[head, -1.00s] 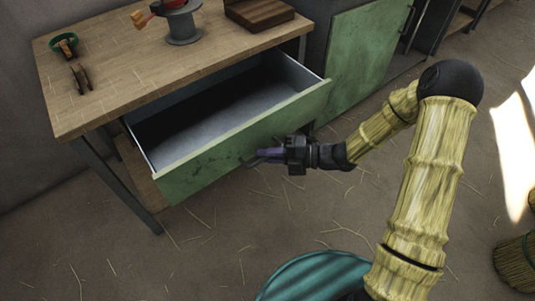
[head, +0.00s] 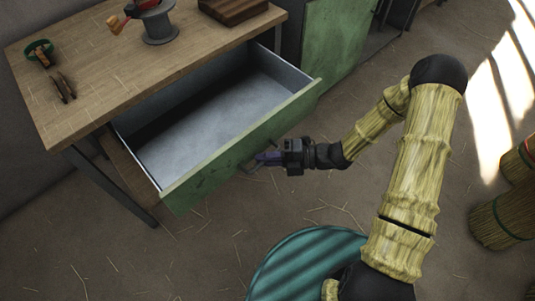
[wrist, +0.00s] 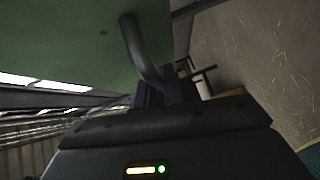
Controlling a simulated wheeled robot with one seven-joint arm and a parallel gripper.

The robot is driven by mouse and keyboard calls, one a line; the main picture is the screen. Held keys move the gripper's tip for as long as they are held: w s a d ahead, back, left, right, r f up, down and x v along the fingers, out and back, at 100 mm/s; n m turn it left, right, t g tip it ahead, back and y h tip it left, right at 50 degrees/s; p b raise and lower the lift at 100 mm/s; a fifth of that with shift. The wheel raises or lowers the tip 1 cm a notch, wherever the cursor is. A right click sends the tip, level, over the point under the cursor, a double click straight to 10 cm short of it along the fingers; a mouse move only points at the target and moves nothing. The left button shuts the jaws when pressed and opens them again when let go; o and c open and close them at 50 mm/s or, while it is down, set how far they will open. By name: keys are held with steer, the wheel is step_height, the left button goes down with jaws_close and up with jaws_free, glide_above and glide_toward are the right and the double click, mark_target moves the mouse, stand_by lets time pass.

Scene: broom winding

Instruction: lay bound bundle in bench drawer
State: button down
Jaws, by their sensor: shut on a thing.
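The bench drawer (head: 215,125) is pulled out and its grey inside looks empty. Its worn green front (head: 210,175) faces me. My gripper (head: 262,158) is shut on the drawer's dark bar handle (head: 247,168). The wrist view shows the curved handle (wrist: 140,50) running down to the gripper's fingers (wrist: 160,92) against the green front. Straw bundles stand on the floor at the right edge of the head view. One has a green band (head: 500,222) and another has a red band (head: 522,160); both are partly cut off.
The wooden bench top (head: 110,75) holds a spool (head: 157,25), a dark wooden block (head: 232,8), a green ring (head: 40,50) and a small tool (head: 64,88). A teal round object (head: 305,265) stands at the bottom. Straw litters the open floor.

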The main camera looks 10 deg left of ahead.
steer(key=shift+s+d+f, duration=0.15)
steer(key=shift+d+f, duration=0.05)
steer(key=shift+d, duration=0.05)
steer(key=c, duration=1.5)
jaws_free()
steer(key=shift+c, duration=0.2)
steer(key=shift+o, duration=0.3)
steer(key=shift+r, duration=0.1)
steer(key=shift+a, duration=0.1)
steer(key=shift+r, duration=0.1)
steer(key=p+v, duration=0.4)
steer(key=v, duration=1.3)
steer(key=shift+d, duration=0.25)
